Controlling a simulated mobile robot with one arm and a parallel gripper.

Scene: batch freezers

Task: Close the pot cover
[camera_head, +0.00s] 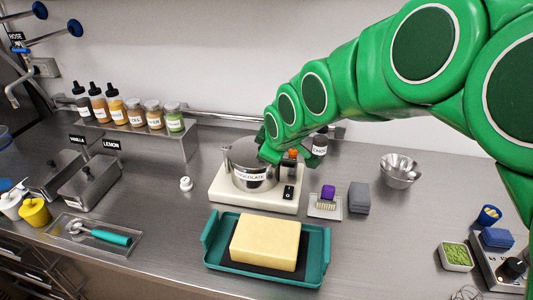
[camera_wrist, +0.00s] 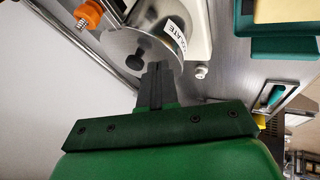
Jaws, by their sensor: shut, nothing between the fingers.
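The steel pot (camera_head: 248,181), labelled chocolate, sits on a white base with a black switch panel. In the wrist view its round metal cover (camera_wrist: 158,55) shows with a black knob (camera_wrist: 134,61), beside the pot's white label. I cannot tell whether the cover lies fully flat on the rim, since my arm hides part of the pot top in the head view. My gripper (camera_wrist: 157,66) is shut and empty. Its fingertips are close to the cover, right beside the knob; contact is not clear.
An orange-knobbed part (camera_wrist: 90,14) is close to the pot. A teal tray (camera_head: 213,255) with a yellow block (camera_head: 266,242) stands in front. Bottles and jars (camera_head: 116,110) line a shelf at left. A metal bowl (camera_head: 397,173) is at right.

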